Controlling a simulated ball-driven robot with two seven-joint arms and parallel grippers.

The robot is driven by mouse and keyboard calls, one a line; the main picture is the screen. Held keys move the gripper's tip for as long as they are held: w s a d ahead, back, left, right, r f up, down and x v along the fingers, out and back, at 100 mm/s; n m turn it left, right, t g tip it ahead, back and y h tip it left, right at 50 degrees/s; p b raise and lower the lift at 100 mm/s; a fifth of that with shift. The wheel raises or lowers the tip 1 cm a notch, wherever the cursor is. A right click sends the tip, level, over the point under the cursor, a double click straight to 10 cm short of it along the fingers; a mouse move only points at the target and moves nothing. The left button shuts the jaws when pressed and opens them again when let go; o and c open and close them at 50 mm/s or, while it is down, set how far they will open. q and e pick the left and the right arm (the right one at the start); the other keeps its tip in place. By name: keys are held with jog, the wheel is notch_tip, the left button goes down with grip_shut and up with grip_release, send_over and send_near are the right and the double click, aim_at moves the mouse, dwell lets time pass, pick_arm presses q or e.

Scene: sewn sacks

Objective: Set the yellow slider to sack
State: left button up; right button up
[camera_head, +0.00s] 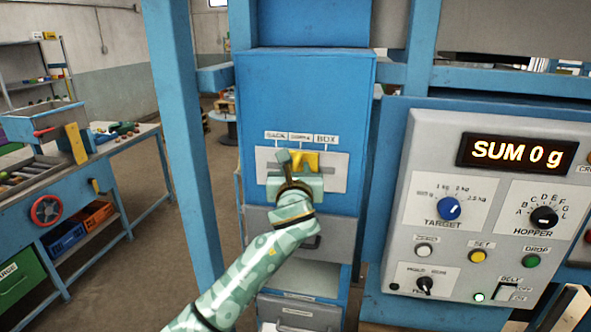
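The yellow slider (306,160) sits on a light grey plate (334,172) on the front of a blue cabinet. Labels above the plate read SACK (275,134) at the left and BOX (325,139) at the right, with a less legible middle label (299,136) between them. The slider shows below the middle label, partly covered by my gripper. My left gripper (291,163) is in front of the plate, with a finger at the slider's left side. I cannot tell its opening or whether it touches the slider. My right gripper is not in view.
A grey control panel (400,220) with knobs, buttons and a display reading SUM 0 g stands at the right. A blue post (178,120) rises left of my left arm. A workbench (40,185) with a red handwheel stands at the far left.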

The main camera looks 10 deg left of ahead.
pick_arm(q)
grip_shut()
jog(key=a+p, duration=0.5)
jog(key=a, duration=0.1)
jog(key=shift+s, duration=0.1)
jog(key=shift+c, duration=1.1)
grip_release()
jog(key=shift+a, duration=0.15)
jog(key=shift+o, duration=1.1)
jog(key=shift+a, duration=0.25)
jog(key=b+v, duration=0.1)
jog(key=v, duration=1.5)
jog(key=shift+s+b, duration=0.2)
jog(key=shift+b, duration=0.15)
